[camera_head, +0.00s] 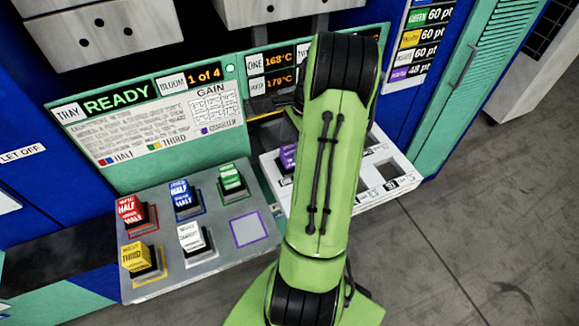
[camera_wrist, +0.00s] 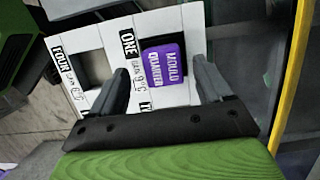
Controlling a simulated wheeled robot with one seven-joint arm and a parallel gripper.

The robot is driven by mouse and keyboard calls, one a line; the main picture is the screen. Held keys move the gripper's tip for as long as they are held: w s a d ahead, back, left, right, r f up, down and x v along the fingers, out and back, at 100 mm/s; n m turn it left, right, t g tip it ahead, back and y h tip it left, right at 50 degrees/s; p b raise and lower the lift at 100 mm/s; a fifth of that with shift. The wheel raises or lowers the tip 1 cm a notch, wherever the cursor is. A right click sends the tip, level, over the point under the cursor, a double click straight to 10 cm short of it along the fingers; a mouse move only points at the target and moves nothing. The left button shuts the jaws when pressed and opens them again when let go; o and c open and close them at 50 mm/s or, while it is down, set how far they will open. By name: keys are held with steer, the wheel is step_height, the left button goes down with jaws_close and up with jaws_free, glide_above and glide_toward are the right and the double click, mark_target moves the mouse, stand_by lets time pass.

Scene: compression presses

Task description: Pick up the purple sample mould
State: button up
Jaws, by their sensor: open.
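The purple sample mould (camera_wrist: 164,66) sits in the compartment labelled ONE of the white tray (camera_wrist: 199,42). Its label reads QUARTER MOULD in the wrist view. In the head view the purple mould (camera_head: 288,157) shows only in part, beside my green arm, which hides much of the white tray (camera_head: 403,178). My gripper (camera_wrist: 165,80) is open, with one dark finger on each side of the mould in the wrist view. I cannot tell whether the fingers touch it or how far above it they are. In the head view my gripper is hidden behind the arm.
A grey rack (camera_head: 215,262) at left holds red (camera_head: 133,213), blue (camera_head: 183,197), green (camera_head: 232,180), white (camera_head: 193,239) and yellow (camera_head: 138,258) moulds. Its purple-outlined spot (camera_head: 249,229) is empty. A panel (camera_head: 150,120) reading READY stands behind. Compartment FOUR (camera_wrist: 91,66) looks empty.

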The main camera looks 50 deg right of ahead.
mark_target(290, 150)
steer(key=x, duration=0.1)
steer(key=b+x, duration=0.1)
steer(key=x, duration=0.3)
steer(key=shift+w+d+f, duration=0.1)
steer(key=shift+d+f, duration=0.15)
steer(key=shift+r, duration=0.1)
jaws_close()
